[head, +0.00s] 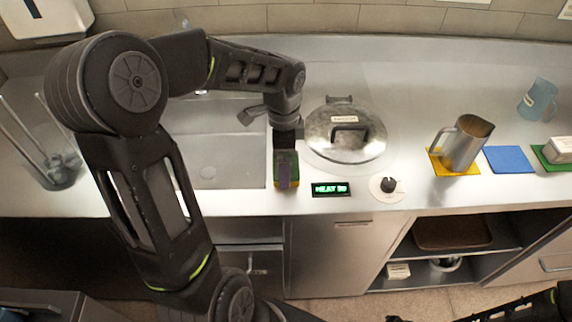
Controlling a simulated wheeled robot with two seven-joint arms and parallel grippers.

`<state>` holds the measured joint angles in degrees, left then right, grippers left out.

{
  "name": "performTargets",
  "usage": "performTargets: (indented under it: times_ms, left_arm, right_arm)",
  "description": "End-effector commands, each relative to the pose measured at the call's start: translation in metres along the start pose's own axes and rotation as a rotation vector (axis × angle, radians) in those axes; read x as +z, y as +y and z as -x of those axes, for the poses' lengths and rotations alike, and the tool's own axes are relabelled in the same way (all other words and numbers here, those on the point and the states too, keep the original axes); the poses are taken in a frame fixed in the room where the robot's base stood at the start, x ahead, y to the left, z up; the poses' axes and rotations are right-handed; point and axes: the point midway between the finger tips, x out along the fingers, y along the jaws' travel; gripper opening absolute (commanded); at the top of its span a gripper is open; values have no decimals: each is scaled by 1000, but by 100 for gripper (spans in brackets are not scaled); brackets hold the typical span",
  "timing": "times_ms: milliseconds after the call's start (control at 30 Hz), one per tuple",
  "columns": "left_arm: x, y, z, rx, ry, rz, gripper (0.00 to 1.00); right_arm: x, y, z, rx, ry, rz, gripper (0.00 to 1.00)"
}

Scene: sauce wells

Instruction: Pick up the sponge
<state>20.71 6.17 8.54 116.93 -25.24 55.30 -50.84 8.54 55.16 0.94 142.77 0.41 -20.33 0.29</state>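The sponge (292,158), a small block with green, yellow and purple parts, is at the front right edge of the sink, left of a lit display. My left gripper (286,146) is directly above it, pointing down, and overlaps its upper end. The fingers are largely hidden, so I cannot tell whether they are closed on it or whether it touches the counter. My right arm shows at the bottom right. Only a small dark tip at the bottom edge may belong to its gripper.
Right of the sponge are the display (331,189), a knob (388,185) and a round lidded well (322,150). A metal pitcher (466,146) stands on a yellow mat, beside a blue mat (509,160). The sink (215,173) lies left. Clear counter lies behind the lid.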

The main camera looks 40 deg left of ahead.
Motion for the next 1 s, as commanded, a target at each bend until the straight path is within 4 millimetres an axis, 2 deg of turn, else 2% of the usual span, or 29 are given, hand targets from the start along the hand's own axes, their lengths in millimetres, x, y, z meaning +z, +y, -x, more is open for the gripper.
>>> performTargets:
  times_ms: [133,667,1000]
  left_arm:
    - [0,0,-6,-1,1,1,100]
    - [0,0,-6,-1,1,1,100]
    - [0,0,-6,-1,1,1,72]
  right_arm:
    - [0,0,1,1,0,-1,36]
    - [0,0,0,0,0,0,36]
    - [0,0,0,0,0,0,36]
